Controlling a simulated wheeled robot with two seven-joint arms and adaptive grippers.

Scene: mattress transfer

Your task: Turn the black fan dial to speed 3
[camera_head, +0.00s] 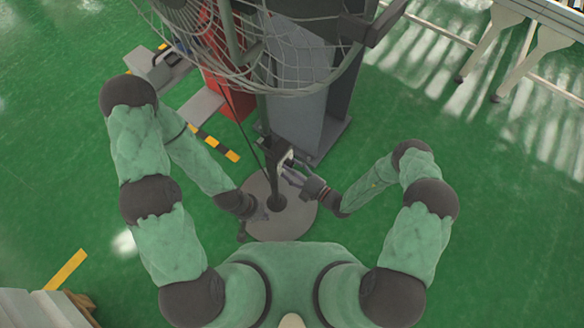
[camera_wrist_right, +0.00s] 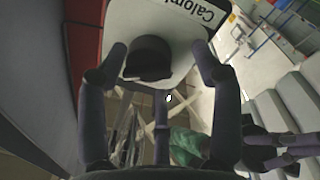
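The black fan dial (camera_wrist_right: 148,60) sits on a white control panel (camera_wrist_right: 178,28) with dark lettering, in the right wrist view. My right gripper (camera_wrist_right: 160,52) is open, with a finger on each side of the dial and gaps between them. Its third finger is below the dial. In the head view the panel (camera_head: 284,158) is on the fan's stand and my right gripper (camera_head: 288,172) is close in front of it. The dial's pointer and speed marks cannot be read. My left gripper (camera_head: 256,218) is over the fan's base, its fingers apart and empty.
The fan's wire cage (camera_head: 290,75) overhangs at the top. Its round grey base (camera_head: 290,228) stands on the green floor. A grey cabinet (camera_head: 296,120) and a red box (camera_head: 226,98) stand behind the pole.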

